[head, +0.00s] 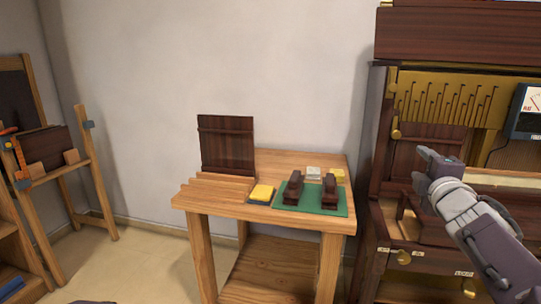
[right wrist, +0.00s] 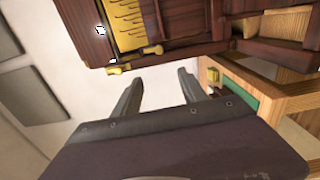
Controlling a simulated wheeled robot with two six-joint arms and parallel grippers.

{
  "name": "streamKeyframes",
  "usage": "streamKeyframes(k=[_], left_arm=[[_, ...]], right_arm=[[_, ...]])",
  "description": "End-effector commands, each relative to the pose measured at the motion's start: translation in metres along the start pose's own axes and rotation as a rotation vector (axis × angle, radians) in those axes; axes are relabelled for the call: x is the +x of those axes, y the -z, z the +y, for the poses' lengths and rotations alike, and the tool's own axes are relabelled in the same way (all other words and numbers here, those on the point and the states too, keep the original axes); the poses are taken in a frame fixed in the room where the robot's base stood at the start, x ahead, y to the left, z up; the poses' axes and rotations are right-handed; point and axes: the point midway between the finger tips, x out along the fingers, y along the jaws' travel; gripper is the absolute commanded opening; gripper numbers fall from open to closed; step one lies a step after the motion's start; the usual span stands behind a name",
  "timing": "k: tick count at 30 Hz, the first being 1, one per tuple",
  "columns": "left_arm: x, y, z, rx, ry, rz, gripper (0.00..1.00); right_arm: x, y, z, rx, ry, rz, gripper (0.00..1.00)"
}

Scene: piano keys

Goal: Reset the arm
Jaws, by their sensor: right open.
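My right gripper (head: 432,164) is raised at the right of the head view, in front of the dark wooden piano cabinet (head: 385,215). In the right wrist view its two fingers (right wrist: 160,88) are spread apart with nothing between them. The cabinet (right wrist: 185,55) shows beyond the fingertips in that view. My left gripper does not show in either view.
A wooden table (head: 210,206) stands left of the cabinet. It bears a green mat (head: 312,198) with two dark blocks, a yellow pad (head: 262,192) and an upright dark panel (head: 227,145). A wooden easel (head: 97,180) stands far left. Floor between easel and table is clear.

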Motion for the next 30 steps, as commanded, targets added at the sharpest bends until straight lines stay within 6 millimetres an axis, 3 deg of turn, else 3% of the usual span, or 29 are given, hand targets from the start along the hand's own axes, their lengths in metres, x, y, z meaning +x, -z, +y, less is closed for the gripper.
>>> streamKeyframes(k=[5,8,14,20,23,27,30], left_arm=[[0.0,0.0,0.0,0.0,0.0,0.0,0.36],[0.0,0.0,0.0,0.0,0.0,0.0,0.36],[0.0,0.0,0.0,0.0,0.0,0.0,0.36],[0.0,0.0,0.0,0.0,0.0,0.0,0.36],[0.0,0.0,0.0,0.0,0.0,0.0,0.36],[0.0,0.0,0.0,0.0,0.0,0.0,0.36],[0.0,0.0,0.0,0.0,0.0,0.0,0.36]], right_arm=[[0.005,0.031,-0.006,0.002,0.012,0.064,0.5],[0.009,0.049,-0.019,0.008,0.039,0.103,0.5],[0.01,0.088,-0.068,0.079,0.144,0.164,0.5],[-0.003,0.119,-0.154,0.254,0.364,0.146,0.5],[-0.024,0.132,-0.214,0.382,0.529,0.089,0.5],[-0.084,0.139,-0.311,0.606,0.826,-0.107,0.5],[-0.134,0.136,-0.361,0.743,0.999,-0.289,0.5]])
